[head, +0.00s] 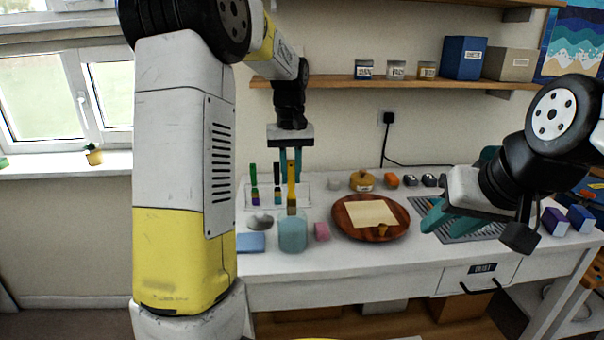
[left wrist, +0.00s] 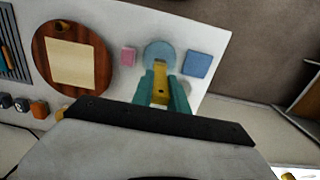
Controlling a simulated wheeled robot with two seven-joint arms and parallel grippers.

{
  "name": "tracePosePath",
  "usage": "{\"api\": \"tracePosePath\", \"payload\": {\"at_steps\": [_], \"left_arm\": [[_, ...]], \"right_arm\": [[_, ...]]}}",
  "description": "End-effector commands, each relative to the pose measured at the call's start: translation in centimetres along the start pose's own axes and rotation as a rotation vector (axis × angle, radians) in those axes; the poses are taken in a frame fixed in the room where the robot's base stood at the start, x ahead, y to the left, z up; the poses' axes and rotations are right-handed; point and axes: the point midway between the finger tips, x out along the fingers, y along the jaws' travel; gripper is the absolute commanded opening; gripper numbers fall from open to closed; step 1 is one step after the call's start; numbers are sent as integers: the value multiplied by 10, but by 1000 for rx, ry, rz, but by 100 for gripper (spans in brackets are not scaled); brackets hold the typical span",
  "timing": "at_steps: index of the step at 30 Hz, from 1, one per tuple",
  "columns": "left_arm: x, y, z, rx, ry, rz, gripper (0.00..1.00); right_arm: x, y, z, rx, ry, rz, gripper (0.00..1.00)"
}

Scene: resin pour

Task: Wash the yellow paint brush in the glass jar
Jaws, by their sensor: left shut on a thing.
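My left gripper (head: 291,172) points down and is shut on the yellow paint brush (head: 291,196), which hangs upright. The brush's lower end is at the mouth of the glass jar (head: 292,234); I cannot tell whether it is inside. In the left wrist view the yellow brush (left wrist: 160,88) sits between the teal fingers, and the bluish jar (left wrist: 159,52) lies just beyond it. My right gripper (head: 432,214) is empty above the right of the worktop, its teal fingers apart.
A pink block (head: 321,232) and a blue block (head: 251,242) flank the jar. A round wooden board (head: 345,219) with a cream sheet lies right of the jar. A shelf (head: 350,82) runs above.

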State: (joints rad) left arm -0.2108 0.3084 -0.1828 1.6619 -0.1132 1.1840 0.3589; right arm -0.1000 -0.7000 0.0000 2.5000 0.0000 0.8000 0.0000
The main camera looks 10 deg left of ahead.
Motion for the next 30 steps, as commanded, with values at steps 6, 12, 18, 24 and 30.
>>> {"api": "tracePosePath", "payload": {"at_steps": [6,12,18,24,30], "left_arm": [[0,0,0,0,0,0,0],[-8,0,-1,0,2,1,0],[-28,0,-1,0,3,1,0],[-48,0,0,0,2,0,0],[-60,0,0,1,1,0,0]], "right_arm": [[0,0,0,0,0,0,36],[0,0,0,0,0,0,36],[0,0,0,0,0,0,36],[0,0,0,0,0,0,36],[0,0,0,0,0,0,36]]}}
